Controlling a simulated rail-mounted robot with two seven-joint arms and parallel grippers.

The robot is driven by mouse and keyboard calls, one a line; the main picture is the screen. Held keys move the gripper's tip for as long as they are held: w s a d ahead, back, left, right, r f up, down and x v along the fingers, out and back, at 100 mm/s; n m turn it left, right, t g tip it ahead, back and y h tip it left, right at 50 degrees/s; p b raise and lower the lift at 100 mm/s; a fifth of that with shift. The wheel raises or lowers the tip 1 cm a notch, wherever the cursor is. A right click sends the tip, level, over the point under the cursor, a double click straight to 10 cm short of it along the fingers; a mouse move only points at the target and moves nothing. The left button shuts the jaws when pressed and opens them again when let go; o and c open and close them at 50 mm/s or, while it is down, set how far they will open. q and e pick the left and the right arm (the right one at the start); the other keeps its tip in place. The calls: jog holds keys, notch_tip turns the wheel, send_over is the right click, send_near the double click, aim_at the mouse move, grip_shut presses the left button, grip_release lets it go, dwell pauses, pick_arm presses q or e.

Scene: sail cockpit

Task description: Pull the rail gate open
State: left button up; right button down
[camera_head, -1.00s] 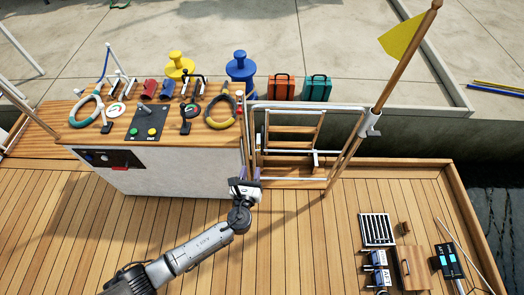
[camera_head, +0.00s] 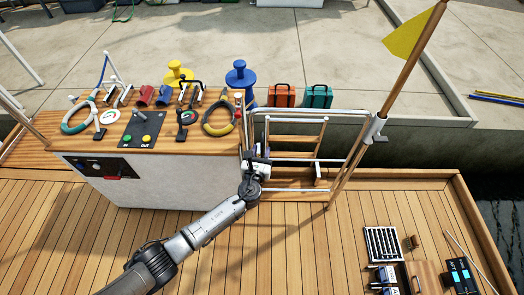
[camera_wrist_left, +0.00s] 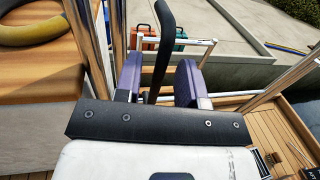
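The rail gate (camera_head: 310,112) is a chrome tube frame to the right of the console, with wooden ladder rungs behind it; it looks closed. My left gripper (camera_head: 258,152) is at the gate's left end, beside the console's corner. In the left wrist view its two purple-padded fingers (camera_wrist_left: 160,80) are apart. A black curved bar (camera_wrist_left: 163,40), perhaps the gate's handle, stands upright between them. A gap shows on its left; whether the right finger touches it I cannot tell. My right gripper is not in view.
The console (camera_head: 150,185) with rope rings and levers stands close to the left of my gripper. A wooden flagpole (camera_head: 405,75) with a yellow flag rises at the gate's right end. The deck (camera_head: 290,250) in front of the gate is clear; a grate (camera_head: 384,244) lies at the right.

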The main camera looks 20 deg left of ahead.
pick_arm(q)
jog(key=shift+w+a, duration=0.15)
jog(key=shift+w, duration=0.7)
grip_shut()
